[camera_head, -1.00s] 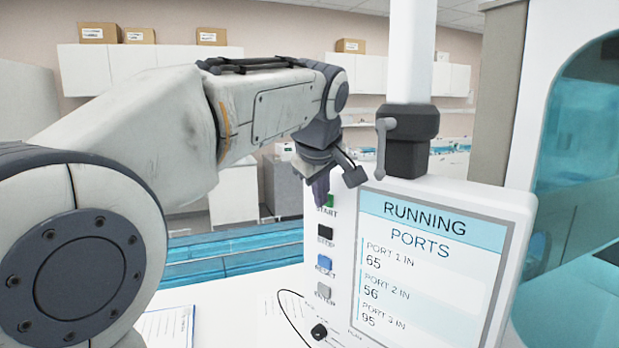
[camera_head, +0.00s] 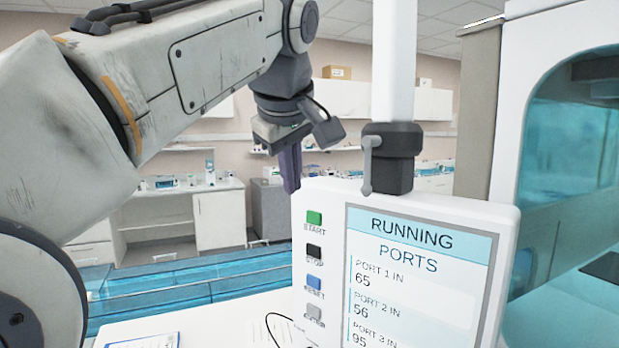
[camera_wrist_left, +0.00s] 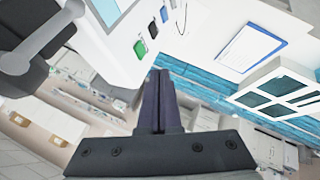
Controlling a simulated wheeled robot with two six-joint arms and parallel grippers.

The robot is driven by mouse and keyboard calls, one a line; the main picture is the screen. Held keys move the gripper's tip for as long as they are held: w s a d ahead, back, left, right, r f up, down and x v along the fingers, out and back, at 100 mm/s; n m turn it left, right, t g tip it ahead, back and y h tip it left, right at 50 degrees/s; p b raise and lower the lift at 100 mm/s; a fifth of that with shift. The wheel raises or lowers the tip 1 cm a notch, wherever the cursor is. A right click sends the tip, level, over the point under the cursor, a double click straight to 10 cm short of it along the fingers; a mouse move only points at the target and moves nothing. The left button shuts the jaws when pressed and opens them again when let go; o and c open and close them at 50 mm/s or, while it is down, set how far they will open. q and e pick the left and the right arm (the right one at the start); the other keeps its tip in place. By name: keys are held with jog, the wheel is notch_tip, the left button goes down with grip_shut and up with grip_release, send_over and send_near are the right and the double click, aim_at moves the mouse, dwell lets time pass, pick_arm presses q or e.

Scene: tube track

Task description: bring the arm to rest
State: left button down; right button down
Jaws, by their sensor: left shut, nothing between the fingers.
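My left gripper (camera_head: 290,168) is shut and empty, its dark fingers pressed together and pointing down. It hangs in the air just left of and above the control panel (camera_head: 420,205), apart from the buttons in the head view. The shut fingers also show in the left wrist view (camera_wrist_left: 158,100). The panel's screen (camera_head: 412,270) reads RUNNING, with port counts of 65, 56 and 95. Left of the screen are a green START button (camera_head: 314,218), a black STOP button (camera_head: 314,251), a blue RESET button (camera_head: 314,282) and a grey button (camera_head: 314,312). My right gripper is not in view.
A white post (camera_head: 393,60) with a dark clamp (camera_head: 393,150) rises behind the panel. A machine with a teal window (camera_head: 570,150) stands at the right. A clipboard (camera_head: 150,341) lies on the white table (camera_head: 215,322). Blue rails (camera_head: 200,283) run behind.

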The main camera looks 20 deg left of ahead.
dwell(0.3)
pick_arm(q)
jog(key=s+d+f+m+g+h+b, duration=0.1)
jog(key=s+d+f+m, duration=0.2)
jog(key=f, duration=0.5)
jog(key=s+d+f+m+g+h+b, duration=0.1)
jog(key=d+f+m, duration=0.3)
jog(key=f, duration=0.3)
jog(key=s+d+f+m+g+b, duration=0.1)
jog(key=s+d+f+m, duration=0.25)
jog(key=f, duration=0.45)
jog(key=s+f+m+g+b, duration=0.1)
jog(key=s+f+m+g, duration=0.1)
jog(key=s+f+m, duration=0.2)
jog(key=s+f+m+g+b, duration=0.1)
jog(key=s+f+m, duration=0.3)
jog(key=s+f, duration=0.7)
notch_tip(320, 180, down, 5)
jog(key=shift+s+d+f+g+h+b, duration=0.2)
jog(key=shift+d+g+h+b, duration=0.1)
jog(key=shift+g, duration=0.3)
jog(key=shift+a, duration=0.1)
